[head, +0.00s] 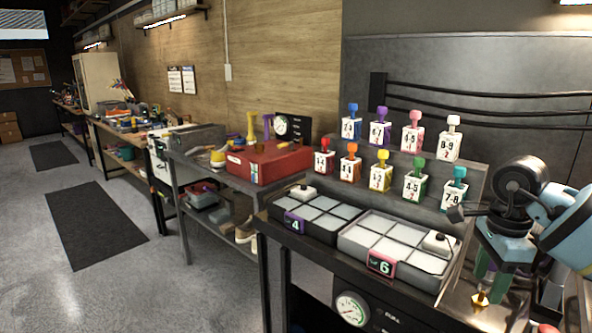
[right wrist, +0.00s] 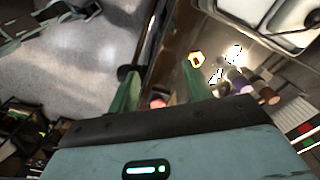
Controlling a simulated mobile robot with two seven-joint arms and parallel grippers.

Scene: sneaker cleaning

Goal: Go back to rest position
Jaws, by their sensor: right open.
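My right gripper (head: 495,270) is at the right edge of the head view, pointing down over the metal bench top beside the tray labelled 6. Its green fingers are apart with nothing seen between them. They also show spread in the right wrist view (right wrist: 158,88). A small gold piece (head: 480,298) stands on the bench just below the fingers; a gold-rimmed piece (right wrist: 196,60) shows near the right finger in the wrist view. My left gripper is not in view.
The tray labelled 6 (head: 381,265) and the tray labelled 4 (head: 295,223) lie left of my arm. Several numbered bottles with coloured tops (head: 383,178) stand on tiers behind them. A red toolbox (head: 268,163) sits on the farther bench. The floor (head: 190,275) at left is open.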

